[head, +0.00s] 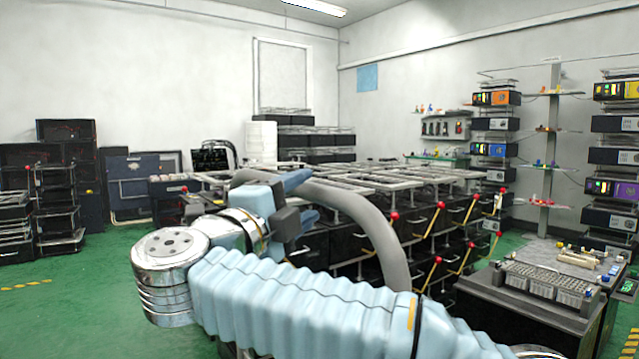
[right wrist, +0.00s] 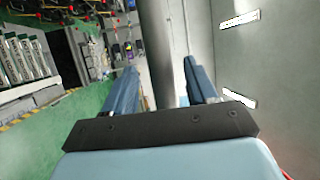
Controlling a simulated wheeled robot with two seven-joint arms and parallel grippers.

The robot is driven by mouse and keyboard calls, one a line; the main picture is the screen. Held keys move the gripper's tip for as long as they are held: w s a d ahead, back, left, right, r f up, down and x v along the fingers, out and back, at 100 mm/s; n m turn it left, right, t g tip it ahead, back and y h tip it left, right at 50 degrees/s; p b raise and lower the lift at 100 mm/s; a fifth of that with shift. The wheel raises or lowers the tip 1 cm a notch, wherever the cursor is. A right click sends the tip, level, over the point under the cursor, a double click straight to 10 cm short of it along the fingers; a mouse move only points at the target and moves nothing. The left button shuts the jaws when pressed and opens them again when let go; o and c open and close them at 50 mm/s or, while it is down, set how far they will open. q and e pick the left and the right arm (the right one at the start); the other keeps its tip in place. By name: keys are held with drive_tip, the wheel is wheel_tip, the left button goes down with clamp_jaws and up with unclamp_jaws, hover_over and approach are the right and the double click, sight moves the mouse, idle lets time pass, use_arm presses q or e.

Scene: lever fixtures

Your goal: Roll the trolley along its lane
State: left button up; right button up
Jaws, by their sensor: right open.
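A thick grey curved bar (head: 372,222) arches across the middle of the head view; it may be the trolley's handle, but I cannot tell. The trolley's body and lane cannot be made out. My right gripper (head: 304,200) is open, with its blue fingers at the bar. In the right wrist view the grey bar (right wrist: 158,50) shows between the two fingers of my right gripper (right wrist: 160,70). I cannot tell whether they touch it. My right arm hides the lower part of the head view. My left gripper is not in view.
A black lever bench (head: 345,245) with red-knobbed yellow levers stands behind the bar. A dark cabinet (head: 515,318) with a grey rack on top is at the lower right. Black stacked units (head: 60,185) stand at the left. Green floor (head: 60,300) is clear at the lower left.

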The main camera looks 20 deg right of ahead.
drive_tip(key=x, duration=0.5)
drive_tip(key=shift+w+r+p, duration=0.1)
drive_tip(key=shift+w+p, duration=0.15)
drive_tip(key=shift+p, duration=0.1)
drive_tip(key=shift+a, duration=0.1)
clamp_jaws()
